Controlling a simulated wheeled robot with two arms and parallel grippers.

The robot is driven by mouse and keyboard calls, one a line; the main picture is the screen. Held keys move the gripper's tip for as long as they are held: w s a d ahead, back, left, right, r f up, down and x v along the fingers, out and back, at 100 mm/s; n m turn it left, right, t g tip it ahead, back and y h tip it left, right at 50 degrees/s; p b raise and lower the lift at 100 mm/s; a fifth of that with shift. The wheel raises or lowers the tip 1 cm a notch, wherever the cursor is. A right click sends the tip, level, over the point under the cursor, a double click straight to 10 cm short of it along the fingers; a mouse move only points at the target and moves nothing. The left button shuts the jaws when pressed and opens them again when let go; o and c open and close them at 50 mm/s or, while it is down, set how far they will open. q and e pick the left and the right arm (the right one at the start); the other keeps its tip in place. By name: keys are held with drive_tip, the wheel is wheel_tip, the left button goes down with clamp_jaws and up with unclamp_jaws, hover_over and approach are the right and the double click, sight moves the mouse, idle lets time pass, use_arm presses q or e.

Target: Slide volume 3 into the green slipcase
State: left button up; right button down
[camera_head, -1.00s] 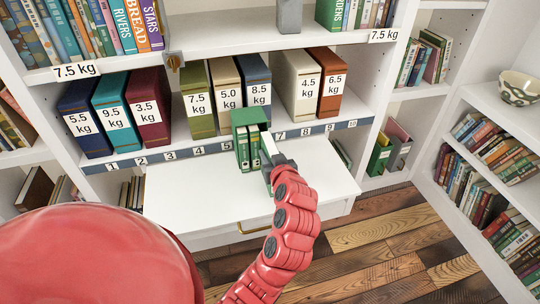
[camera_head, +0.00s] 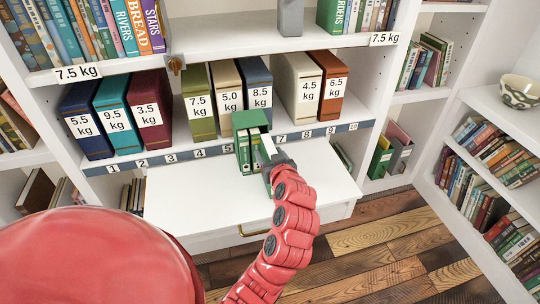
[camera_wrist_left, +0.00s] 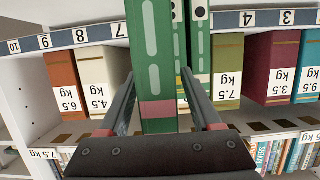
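The green slipcase (camera_head: 249,120) stands on the white pull-out board, its open side facing me. Two green volumes (camera_head: 243,155) with pale labels sit in its left part. A third green volume, seemingly volume 3 (camera_head: 267,147), is at the right side and sticks out toward me; its number is not readable. My left gripper (camera_head: 277,160) is at its outer end. In the left wrist view this volume's green spine (camera_wrist_left: 152,60), with a pink band, is between the two fingers, which appear closed on its sides. How deep it is in the slipcase is hidden. My right gripper is not in view.
The white pull-out board (camera_head: 195,195) is clear left of the slipcase. Behind it, a shelf holds weight-labelled boxes, including an olive one (camera_head: 198,100) and a blue one (camera_head: 257,85). A numbered strip (camera_head: 185,155) runs along the shelf edge. A bowl (camera_head: 520,91) stands far right.

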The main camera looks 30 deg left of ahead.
use_arm(q)
drive_tip(key=shift+d, duration=0.1)
drive_tip(key=p+v, duration=0.7)
drive_tip(key=v, duration=1)
drive_tip(key=shift+s, duration=0.15)
drive_tip(key=shift+r, duration=0.1)
drive_tip(key=shift+c, duration=0.3)
